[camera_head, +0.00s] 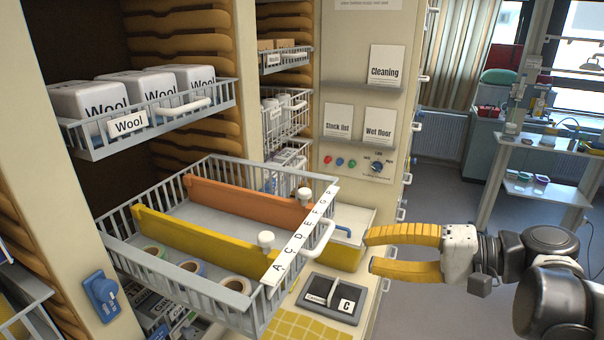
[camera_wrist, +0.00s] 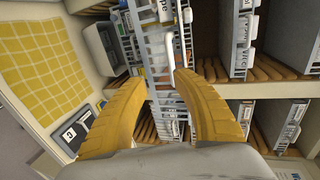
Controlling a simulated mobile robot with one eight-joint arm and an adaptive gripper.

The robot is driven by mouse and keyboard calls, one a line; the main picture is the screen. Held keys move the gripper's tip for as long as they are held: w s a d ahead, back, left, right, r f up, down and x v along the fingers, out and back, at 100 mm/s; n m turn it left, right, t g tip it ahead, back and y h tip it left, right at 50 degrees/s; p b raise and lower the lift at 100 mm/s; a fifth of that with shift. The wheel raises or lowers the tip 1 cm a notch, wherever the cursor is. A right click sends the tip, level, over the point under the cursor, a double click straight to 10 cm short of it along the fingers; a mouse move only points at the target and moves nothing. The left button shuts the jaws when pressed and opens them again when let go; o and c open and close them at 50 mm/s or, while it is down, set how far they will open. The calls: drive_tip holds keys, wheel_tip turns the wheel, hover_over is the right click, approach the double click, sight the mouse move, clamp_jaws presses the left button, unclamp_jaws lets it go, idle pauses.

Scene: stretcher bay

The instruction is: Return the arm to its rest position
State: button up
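My gripper (camera_head: 367,252) is at the right in the head view, with two yellow ribbed fingers pointing left. The fingers are apart and I see nothing held between them. The fingertips are a little right of the white handle (camera_head: 320,240) on the front of the pulled-out wire basket (camera_head: 208,300), apart from it as far as I can tell. In the wrist view my gripper (camera_wrist: 160,82) is also open, with the white handle (camera_wrist: 187,87) beyond the gap. My arm reaches in from the right edge.
The basket holds an orange divider (camera_head: 240,203), a yellow divider (camera_head: 190,243) and several tape rolls. A Wool basket (camera_head: 205,103) sits above. A card tray marked C (camera_head: 329,296) and a yellow grid mat (camera_head: 300,327) are below. Open floor (camera_head: 440,195) lies behind my arm; a work table (camera_head: 560,150) stands farther right.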

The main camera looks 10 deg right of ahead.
drive_tip(key=s+a+f+n+g+h+b, duration=0.1)
drive_tip(key=s+a+f+h+b, duration=0.3)
drive_tip(key=f, duration=0.6)
drive_tip(key=w+f+g+h+b, duration=0.1)
drive_tip(key=f+b, duration=0.5)
drive_tip(key=f, duration=0.3)
drive_tip(key=s+d+f+n+h+b, duration=0.1)
drive_tip(key=f+h+b, duration=0.1)
drive_tip(key=f+b, duration=0.2)
drive_tip(key=s+d+f+n+t+h+b, duration=0.1)
drive_tip(key=d+f+n+h+b, duration=0.1)
drive_tip(key=f, duration=0.4)
drive_tip(key=s+d+f+n+h+b, duration=0.1)
drive_tip(key=s+f+n+h+b, duration=0.1)
drive_tip(key=f+b, duration=0.3)
drive_tip(key=shift+d+f+t+h+b, duration=0.3)
drive_tip(key=shift+d+f+h+b, duration=0.1)
drive_tip(key=shift+h+b, duration=0.45)
